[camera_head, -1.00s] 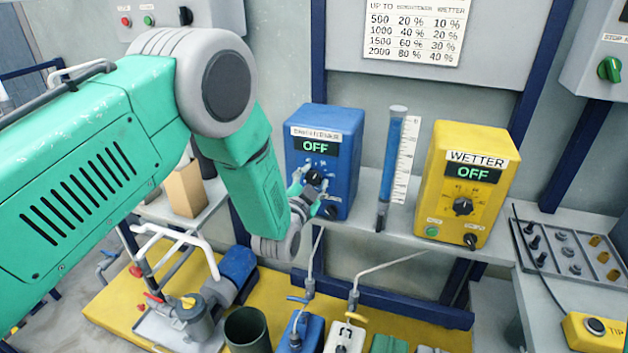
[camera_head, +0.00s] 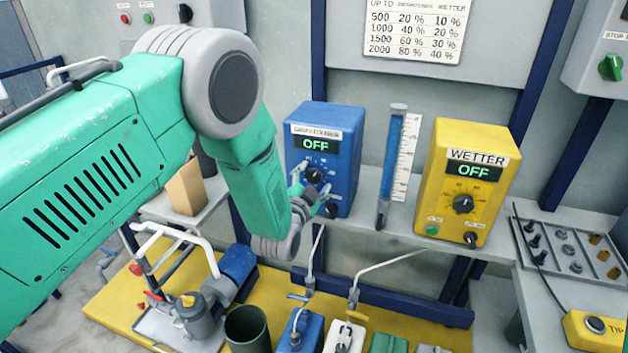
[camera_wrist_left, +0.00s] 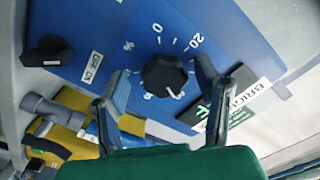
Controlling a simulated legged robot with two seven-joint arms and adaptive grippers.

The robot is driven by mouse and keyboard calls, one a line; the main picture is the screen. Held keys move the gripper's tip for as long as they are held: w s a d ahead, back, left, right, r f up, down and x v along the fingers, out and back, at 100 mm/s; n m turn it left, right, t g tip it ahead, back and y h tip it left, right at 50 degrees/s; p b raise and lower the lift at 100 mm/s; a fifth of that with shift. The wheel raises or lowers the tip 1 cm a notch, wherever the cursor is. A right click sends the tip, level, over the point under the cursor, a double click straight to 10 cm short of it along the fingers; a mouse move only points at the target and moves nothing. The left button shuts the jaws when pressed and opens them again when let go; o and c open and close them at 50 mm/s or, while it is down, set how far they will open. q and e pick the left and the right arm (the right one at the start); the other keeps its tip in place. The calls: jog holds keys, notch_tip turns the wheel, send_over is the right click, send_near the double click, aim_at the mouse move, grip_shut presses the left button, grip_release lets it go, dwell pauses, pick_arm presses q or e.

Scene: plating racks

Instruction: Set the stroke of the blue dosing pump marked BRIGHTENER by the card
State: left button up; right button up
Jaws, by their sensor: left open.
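The blue dosing pump (camera_head: 342,150) stands on the shelf, its label hard to read in the head view and its display showing OFF. In the left wrist view its black stroke knob (camera_wrist_left: 164,75) has a white mark pointing toward the lower right, and part of the BRIGHTENER label (camera_wrist_left: 250,98) shows. My left gripper (camera_head: 311,192) is at the pump's front. In the left wrist view its open fingers (camera_wrist_left: 160,88) are on either side of the knob, with gaps showing. The card (camera_head: 415,30) lists 500, 1000, 1500 and 2000 with BRIGHTENER 20, 40, 60 and 80 %. My right gripper is out of view.
The yellow WETTER pump (camera_head: 490,140), also OFF, stands to the right, past a clear tube of blue liquid (camera_head: 388,180). A lower black knob (camera_head: 330,210) on the blue pump sits near my fingers. Hoses and containers are below the shelf.

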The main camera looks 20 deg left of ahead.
pick_arm(q)
jog(key=s, duration=1.2)
jog(key=shift+a, duration=0.15)
